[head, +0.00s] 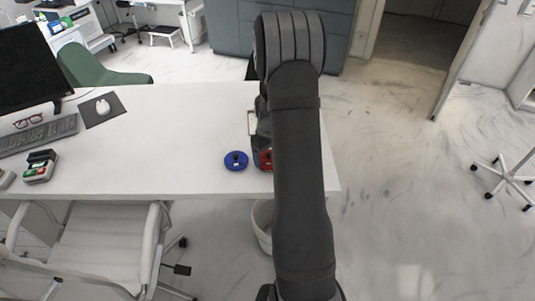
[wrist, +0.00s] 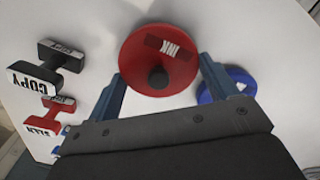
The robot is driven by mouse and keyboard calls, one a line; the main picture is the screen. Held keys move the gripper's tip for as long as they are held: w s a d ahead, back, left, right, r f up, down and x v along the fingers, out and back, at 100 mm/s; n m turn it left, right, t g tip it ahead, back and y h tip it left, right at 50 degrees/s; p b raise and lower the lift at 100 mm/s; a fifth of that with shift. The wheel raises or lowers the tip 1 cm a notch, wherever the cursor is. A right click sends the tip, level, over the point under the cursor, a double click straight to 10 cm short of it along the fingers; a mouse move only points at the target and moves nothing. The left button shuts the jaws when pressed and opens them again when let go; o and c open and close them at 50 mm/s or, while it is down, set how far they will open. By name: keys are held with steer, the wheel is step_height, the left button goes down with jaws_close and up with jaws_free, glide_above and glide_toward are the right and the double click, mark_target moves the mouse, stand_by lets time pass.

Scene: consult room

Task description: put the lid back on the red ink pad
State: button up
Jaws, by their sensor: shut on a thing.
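A round red lid (wrist: 135,52) with a black knob and a dark label reading INK shows in the wrist view. My gripper (wrist: 160,72) has one finger at each side of it and is shut on its rim. In the head view the red lid (head: 265,160) shows only in part beside my arm, near the table's front edge. No separate red ink pad base shows; it may be hidden beneath the lid or behind my arm. I cannot tell how high the lid is above the table.
A blue round pad or lid (head: 236,166) lies just left of the red lid, also in the wrist view (wrist: 240,75). Stamps (head: 39,172) stand at the table's left, near a keyboard (head: 45,135) and mouse (head: 102,107). The white table (head: 160,150) is clear between.

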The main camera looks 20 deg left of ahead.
stand_by(0.4)
steer(key=o, duration=0.9)
steer(key=shift+o, duration=0.2)
steer(key=shift+r, duration=3.5)
jaws_close()
steer(key=shift+f, duration=0.15)
